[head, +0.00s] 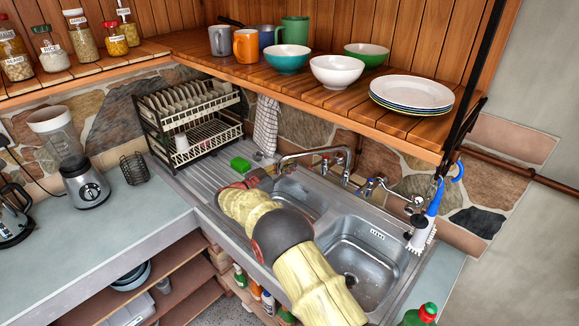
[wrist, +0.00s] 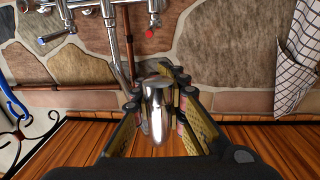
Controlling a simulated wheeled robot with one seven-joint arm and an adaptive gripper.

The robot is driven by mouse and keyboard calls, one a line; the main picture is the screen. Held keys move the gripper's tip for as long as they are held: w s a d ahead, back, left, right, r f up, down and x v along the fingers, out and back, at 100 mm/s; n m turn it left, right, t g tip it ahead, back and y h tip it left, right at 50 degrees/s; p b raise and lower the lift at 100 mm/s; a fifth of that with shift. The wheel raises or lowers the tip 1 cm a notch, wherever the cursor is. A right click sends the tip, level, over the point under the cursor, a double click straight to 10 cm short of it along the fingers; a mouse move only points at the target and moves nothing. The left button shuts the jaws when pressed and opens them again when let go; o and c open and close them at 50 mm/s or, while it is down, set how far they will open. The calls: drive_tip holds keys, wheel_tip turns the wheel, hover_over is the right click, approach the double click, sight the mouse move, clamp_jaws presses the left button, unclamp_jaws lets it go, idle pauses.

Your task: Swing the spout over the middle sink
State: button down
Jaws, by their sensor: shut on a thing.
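The chrome spout (head: 315,152) reaches left from the tap on the stone wall, its outer end near the left end of the smaller basin (head: 312,197). A larger basin (head: 372,255) lies to its right; I see only these two basins, each partly covered by my arm. My gripper (head: 262,177) is at the spout's outer end. In the wrist view my gripper (wrist: 158,112) has its fingers either side of the chrome spout (wrist: 154,122), shut on it. The exact finger contact is partly hidden.
A green sponge (head: 240,164) and dish rack (head: 190,120) stand left of the spout. The wooden shelf (head: 235,74) with bowls and plates overhangs the tap. A checked towel (head: 266,125) hangs behind. A blue-handled brush (head: 431,212) hangs at the right.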

drive_tip(key=shift+d, duration=0.25)
drive_tip(key=c, duration=2.1)
unclamp_jaws()
drive_tip(key=shift+w+d, duration=0.1)
drive_tip(key=shift+d, duration=0.15)
drive_tip(key=shift+o, duration=1)
drive_tip(key=shift+a, duration=0.2)
drive_tip(key=shift+a, duration=0.1)
drive_tip(key=v, duration=1.2)
